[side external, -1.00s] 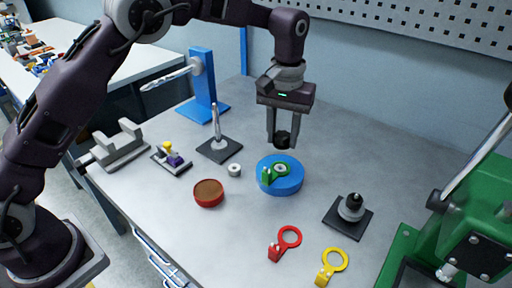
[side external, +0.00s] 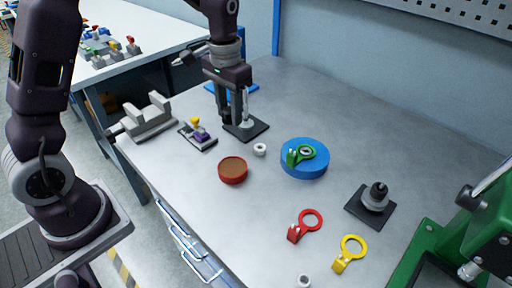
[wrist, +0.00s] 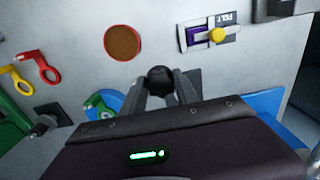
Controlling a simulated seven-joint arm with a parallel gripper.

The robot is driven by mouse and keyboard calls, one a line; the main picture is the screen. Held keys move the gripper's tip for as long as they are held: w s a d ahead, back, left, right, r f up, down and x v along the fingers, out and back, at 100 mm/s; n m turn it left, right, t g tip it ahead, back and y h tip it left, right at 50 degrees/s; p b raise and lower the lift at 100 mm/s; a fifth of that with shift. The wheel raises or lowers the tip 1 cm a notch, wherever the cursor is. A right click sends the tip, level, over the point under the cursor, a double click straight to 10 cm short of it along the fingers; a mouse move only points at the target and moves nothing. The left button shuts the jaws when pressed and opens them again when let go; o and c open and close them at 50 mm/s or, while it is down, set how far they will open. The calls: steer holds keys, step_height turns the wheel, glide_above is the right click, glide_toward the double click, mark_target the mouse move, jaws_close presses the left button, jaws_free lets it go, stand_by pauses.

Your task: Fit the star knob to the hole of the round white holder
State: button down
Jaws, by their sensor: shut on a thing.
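My gripper (wrist: 160,92) is shut on the black star knob (wrist: 160,78), which sits between its fingertips in the wrist view. In the side view my gripper (side external: 236,112) is low at the back of the bench, beside the upright post on a dark square plate (side external: 259,131). The knob is hard to tell from the dark fingers there. A small round white holder (side external: 260,149) with a hole lies on the bench in front of that plate, to the right of and nearer than the gripper. I do not make it out in the wrist view.
A red dish (side external: 232,176) stands nearby. A blue disc (side external: 303,172) bears a green ring piece. Red (side external: 309,222) and yellow (side external: 350,250) ring pieces lie forward. Another white ring (side external: 304,281) is at the bottom edge. A grey vise (side external: 150,120) stands left.

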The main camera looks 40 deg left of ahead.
steer(key=w+d+m, duration=0.1)
steer(key=w+d, duration=0.3)
steer(key=d, duration=0.2)
steer(key=shift+w+f, duration=0.15)
steer(key=shift+f, duration=2.8)
steer(key=shift+f, duration=0.3)
steer(key=shift+f, duration=0.7)
steer(key=c, duration=0.8)
jaws_free()
steer(key=shift+c, duration=0.2)
steer(key=shift+r, duration=0.1)
step_height(320, 180, up, 7)
